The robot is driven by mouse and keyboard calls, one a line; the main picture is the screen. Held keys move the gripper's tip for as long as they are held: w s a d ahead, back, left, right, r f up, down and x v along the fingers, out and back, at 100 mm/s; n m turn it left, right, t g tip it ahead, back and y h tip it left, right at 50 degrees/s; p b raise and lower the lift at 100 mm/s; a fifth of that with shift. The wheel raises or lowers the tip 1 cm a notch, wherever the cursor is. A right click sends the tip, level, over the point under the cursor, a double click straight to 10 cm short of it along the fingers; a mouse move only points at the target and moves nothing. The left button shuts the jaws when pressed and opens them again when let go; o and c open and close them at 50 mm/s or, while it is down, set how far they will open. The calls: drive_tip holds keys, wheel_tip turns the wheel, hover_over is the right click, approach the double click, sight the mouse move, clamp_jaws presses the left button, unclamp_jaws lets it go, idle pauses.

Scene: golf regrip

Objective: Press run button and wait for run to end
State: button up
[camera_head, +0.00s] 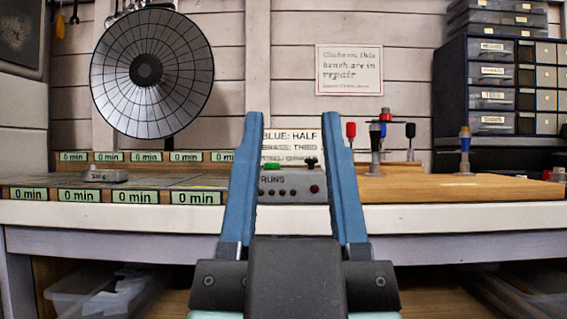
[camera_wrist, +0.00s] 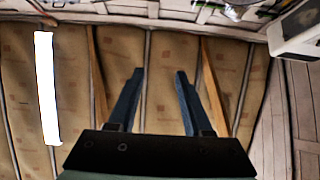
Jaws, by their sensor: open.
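A grey control box (camera_head: 293,183) labelled "RUNS" stands on the bench, seen between my gripper's fingers in the head view. A green button or lever (camera_head: 271,166) shows on its top left and a dark knob (camera_head: 311,162) on its top right. A row of small dark dots and a reddish light (camera_head: 314,189) sit on its front. My gripper (camera_head: 293,118) is open and empty, pointing up in front of the bench. The wrist view shows its blue fingers (camera_wrist: 158,75) apart against the ceiling. My fingers hide the ends of the box.
Green "0 min" labels (camera_head: 78,195) line the left bench, with a grey weight (camera_head: 106,176) there. Upright clubs or tools with red, blue and black tops (camera_head: 376,140) stand on the wooden board at right. A white sign (camera_head: 349,70) hangs behind. Drawers (camera_head: 491,85) stand far right.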

drive_tip(key=shift+c, duration=0.2)
clamp_jaws()
idle(1.4)
